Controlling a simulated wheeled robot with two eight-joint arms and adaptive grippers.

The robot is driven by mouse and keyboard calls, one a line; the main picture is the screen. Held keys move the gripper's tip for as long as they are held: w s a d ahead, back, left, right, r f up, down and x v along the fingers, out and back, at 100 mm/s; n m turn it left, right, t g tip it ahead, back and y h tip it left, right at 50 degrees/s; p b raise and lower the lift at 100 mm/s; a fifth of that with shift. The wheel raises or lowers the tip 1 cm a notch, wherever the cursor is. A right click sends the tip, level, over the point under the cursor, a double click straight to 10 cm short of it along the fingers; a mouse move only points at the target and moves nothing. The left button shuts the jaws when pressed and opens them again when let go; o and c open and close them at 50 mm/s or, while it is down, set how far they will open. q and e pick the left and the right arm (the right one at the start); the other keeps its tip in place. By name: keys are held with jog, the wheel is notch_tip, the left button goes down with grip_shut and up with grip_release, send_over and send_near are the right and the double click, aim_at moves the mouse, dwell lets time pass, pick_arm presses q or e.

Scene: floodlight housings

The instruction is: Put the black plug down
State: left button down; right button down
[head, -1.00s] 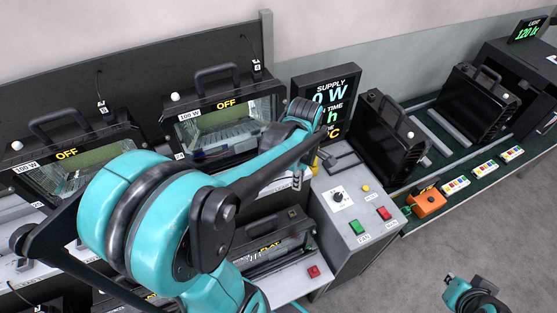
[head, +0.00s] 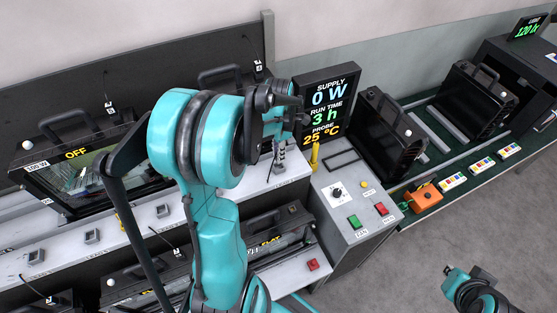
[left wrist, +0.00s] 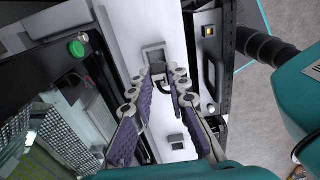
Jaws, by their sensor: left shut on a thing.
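My left gripper (left wrist: 163,84) is shut on the black plug (left wrist: 162,96); only a small dark part of the plug shows between the purple finger pads. The fingers point at the white bench ledge (left wrist: 170,112), close to a grey socket block (left wrist: 153,54). I cannot tell whether the plug touches the ledge or the block. In the head view my left gripper (head: 277,140) is over the ledge, left of the supply console, and the plug is too small to make out. My right gripper (head: 455,272) is low at the right over the floor, its fingers unclear.
The supply console (head: 350,205) with buttons and a yellow probe (head: 314,157) stands just right of my left gripper. A floodlight housing (head: 75,165) reading OFF is at the left. More grey socket blocks (head: 92,236) line the ledge. Black housings (head: 388,135) stand on the right bench.

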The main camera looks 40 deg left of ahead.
pick_arm(q)
jog(key=shift+w+a+f, duration=0.15)
jog(key=shift+a+f, duration=0.05)
jog(key=shift+f, duration=0.05)
jog(key=shift+f+b, duration=0.3)
jog(key=shift+f, duration=1.65)
jog(key=shift+f, duration=0.15)
jog(key=c, duration=1.5)
grip_release()
jog(key=shift+o, duration=0.2)
